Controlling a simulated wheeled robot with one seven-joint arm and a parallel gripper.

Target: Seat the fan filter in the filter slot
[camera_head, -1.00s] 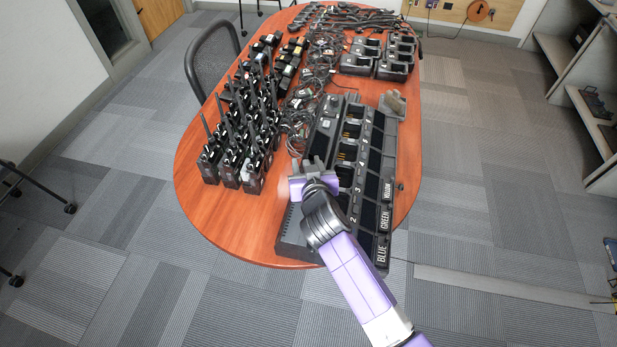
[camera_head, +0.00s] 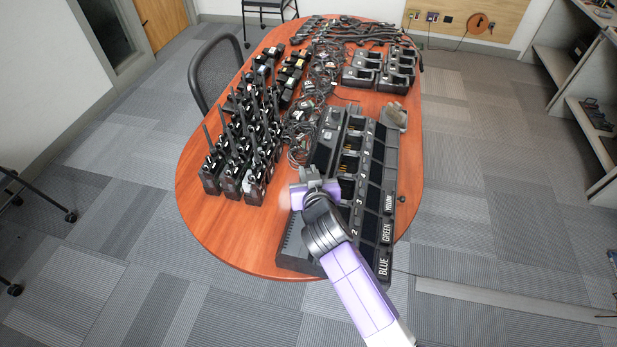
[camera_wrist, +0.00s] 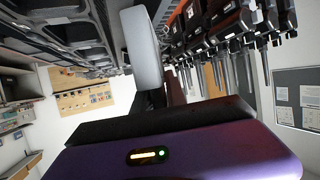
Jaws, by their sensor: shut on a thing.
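My gripper (camera_head: 308,185) is above the left edge of the long dark charger station (camera_head: 294,252), near its front half. It is shut on a piece that the head view hardly shows. In the wrist view a pale grey, thin, rounded piece (camera_wrist: 142,48) stands upright ahead of my gripper's purple body; it looks like the fan filter, but I cannot be sure. The filter slot is not clearly visible, and my gripper and forearm hide part of the station. I cannot tell whether the held piece touches the station.
Several black radios with antennas (camera_head: 240,150) stand on the wooden table (camera_head: 222,225) left of my gripper. Tangled cables (camera_head: 312,95) lie behind. Small chargers (camera_head: 380,68) stand at the back right. The table's front left is clear.

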